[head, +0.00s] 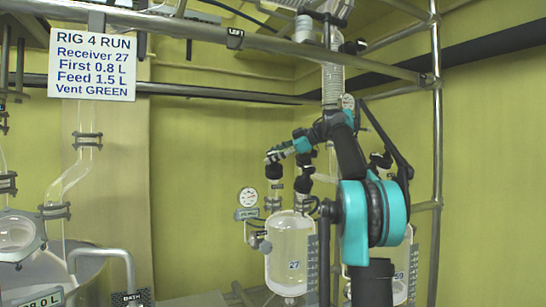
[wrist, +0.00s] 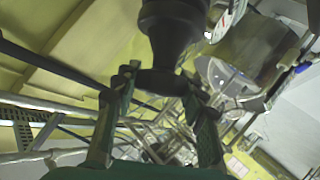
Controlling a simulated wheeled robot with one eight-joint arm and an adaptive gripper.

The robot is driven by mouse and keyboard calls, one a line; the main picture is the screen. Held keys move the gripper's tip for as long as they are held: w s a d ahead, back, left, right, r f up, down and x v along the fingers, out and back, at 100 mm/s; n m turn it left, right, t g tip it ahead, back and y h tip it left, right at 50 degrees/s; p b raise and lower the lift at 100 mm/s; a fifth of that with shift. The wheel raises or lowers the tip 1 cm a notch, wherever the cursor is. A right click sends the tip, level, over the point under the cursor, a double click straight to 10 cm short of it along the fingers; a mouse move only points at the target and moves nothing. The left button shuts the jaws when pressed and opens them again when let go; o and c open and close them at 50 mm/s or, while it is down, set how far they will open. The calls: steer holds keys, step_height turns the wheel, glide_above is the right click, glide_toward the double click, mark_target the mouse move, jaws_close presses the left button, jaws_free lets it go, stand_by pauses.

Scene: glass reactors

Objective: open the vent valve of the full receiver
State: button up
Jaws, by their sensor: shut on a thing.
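The glass receiver marked 27 (head: 290,255) hangs at lower centre in the head view, with a pale interior; I cannot make out its liquid level. Black fittings and glass necks rise from its top, and a black valve part (head: 273,171) stands above its left neck. My gripper (head: 272,156) is at this part. In the wrist view my gripper (wrist: 160,82) has its two fingers on either side of a dark round valve knob (wrist: 168,35) and is shut on it. The contact is partly hidden in the head view. I cannot tell how far the valve is turned.
A sign (head: 93,52) reads "Receiver 27" and "Vent GREEN". A round gauge (head: 248,197) is left of the receiver. A second receiver (head: 400,290) is partly behind my arm. Steel rails (head: 250,40) cross above; a large glass vessel (head: 20,235) stands left.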

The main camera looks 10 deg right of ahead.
steer(key=shift+w+r+n+g, duration=0.1)
steer(key=shift+n+g, duration=0.8)
steer(key=shift+g, duration=0.1)
steer(key=shift+n+g, duration=0.3)
steer(key=shift+g, duration=0.1)
steer(key=o, duration=1.2)
steer(key=shift+c, duration=0.2)
steer(key=shift+d, duration=0.1)
steer(key=shift+s+d+r, duration=0.1)
steer(key=shift+s+d, duration=0.15)
steer(key=shift+d, duration=0.05)
steer(key=s+d, duration=0.1)
steer(key=d, duration=0.2)
steer(key=s+d, duration=0.1)
steer(key=d, duration=0.3)
steer(key=s+d, duration=0.2)
steer(key=d, duration=0.2)
steer(key=shift+d, duration=0.25)
